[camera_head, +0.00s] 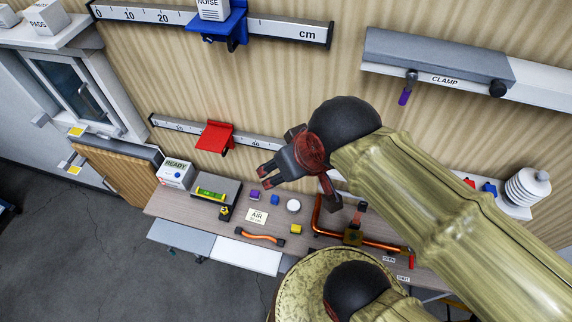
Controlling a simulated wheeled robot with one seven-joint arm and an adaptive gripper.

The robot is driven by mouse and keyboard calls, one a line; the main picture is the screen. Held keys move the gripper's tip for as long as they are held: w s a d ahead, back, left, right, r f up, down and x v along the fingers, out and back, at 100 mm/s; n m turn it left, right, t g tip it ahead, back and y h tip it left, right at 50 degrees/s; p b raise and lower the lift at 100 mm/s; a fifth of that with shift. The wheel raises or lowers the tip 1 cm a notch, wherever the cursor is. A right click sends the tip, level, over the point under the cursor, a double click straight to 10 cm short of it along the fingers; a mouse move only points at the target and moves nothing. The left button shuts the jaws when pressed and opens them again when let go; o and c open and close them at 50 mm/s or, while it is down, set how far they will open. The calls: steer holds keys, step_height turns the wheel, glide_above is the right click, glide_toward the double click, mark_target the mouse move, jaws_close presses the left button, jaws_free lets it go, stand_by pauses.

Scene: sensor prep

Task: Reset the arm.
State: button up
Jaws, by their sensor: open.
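My arm reaches in from the lower right, and its end with my gripper (296,188) is in the middle of the head view. The gripper is open, with dark fingers spread toward the left and downward. Nothing shows between them. It appears in front of the wall, over the back part of the workbench (165,205); its exact height above the bench cannot be told. My arm hides part of the bench's right side.
On the bench are a READY box (175,173), a level (211,193), a purple cube (254,195), a white round piece (293,206), an orange-handled cable (260,237) and copper piping (318,215). Rulers with a red slider (215,137) and blue slider (225,25), and a clamp rail (440,55), are on the wall.

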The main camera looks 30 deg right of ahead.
step_height(320, 180, down, 26)
steer(key=b, duration=2.6)
